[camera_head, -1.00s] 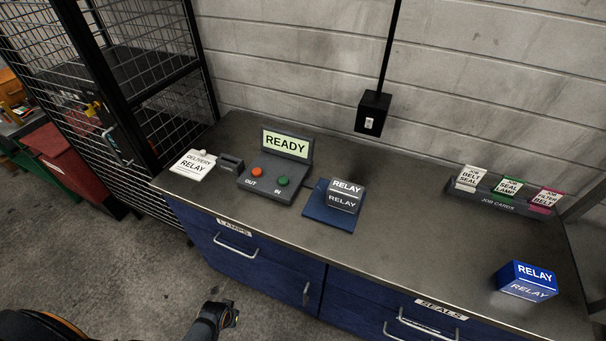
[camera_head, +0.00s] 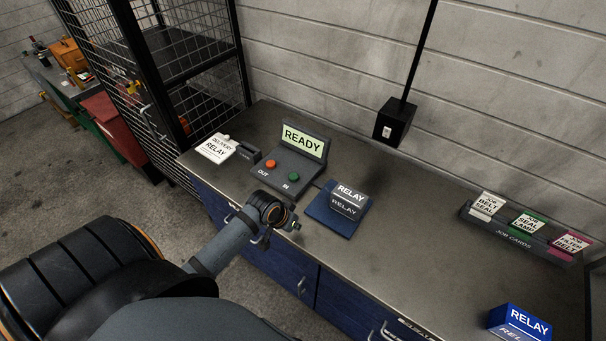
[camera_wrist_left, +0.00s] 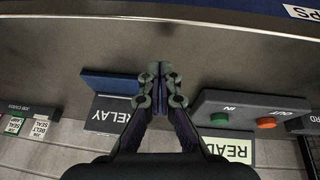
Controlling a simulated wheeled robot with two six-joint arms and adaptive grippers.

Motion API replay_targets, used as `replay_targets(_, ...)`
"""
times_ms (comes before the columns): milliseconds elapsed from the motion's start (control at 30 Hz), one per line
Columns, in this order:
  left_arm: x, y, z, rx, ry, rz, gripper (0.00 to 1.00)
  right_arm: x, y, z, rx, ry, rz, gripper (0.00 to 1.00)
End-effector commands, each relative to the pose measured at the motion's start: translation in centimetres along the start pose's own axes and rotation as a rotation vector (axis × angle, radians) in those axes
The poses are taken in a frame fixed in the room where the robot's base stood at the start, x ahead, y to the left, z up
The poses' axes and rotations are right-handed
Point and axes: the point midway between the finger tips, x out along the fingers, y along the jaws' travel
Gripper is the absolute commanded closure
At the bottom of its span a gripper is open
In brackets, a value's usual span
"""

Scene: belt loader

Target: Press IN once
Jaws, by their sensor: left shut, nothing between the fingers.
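The control box (camera_head: 266,180) stands on the bench with a lit READY display (camera_head: 303,141). Its green IN button (camera_head: 293,177) is on the right and its red OUT button (camera_head: 271,164) on the left. In the left wrist view the green button (camera_wrist_left: 220,118) lies to the right of the fingers, upside down. My left gripper (camera_head: 294,226) is shut and empty, near the bench's front edge, in front of the box and apart from the IN button. In the left wrist view its fingertips (camera_wrist_left: 155,72) are together. My right gripper is not in view.
A job card rack (camera_head: 517,234) and a blue RELAY box (camera_head: 518,324) are further right. The middle bench is clear.

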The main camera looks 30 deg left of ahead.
Motion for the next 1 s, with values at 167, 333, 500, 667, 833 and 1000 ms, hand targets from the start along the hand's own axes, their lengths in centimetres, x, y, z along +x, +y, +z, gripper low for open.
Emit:
replay_targets(167, -0.1, -3.0, -6.8, -0.110, 0.085, 0.084, 1.00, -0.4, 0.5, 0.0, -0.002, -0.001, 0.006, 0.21)
replay_targets(333, -1.9, -6.8, -13.5, -0.251, 0.178, 0.159, 1.00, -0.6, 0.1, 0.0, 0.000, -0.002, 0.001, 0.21)
replay_targets(500, -4.1, -9.6, -18.0, -0.360, 0.251, 0.210, 1.00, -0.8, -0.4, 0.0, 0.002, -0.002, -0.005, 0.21)
replay_targets(667, -5.3, -10.9, -19.9, -0.409, 0.285, 0.233, 1.00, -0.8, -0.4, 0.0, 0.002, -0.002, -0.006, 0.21)
replay_targets(833, -5.5, -11.1, -20.2, -0.419, 0.291, 0.237, 1.00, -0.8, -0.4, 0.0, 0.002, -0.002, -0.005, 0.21)
replay_targets(1000, -5.5, -11.1, -20.2, -0.417, 0.291, 0.237, 1.00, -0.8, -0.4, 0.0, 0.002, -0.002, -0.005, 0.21)
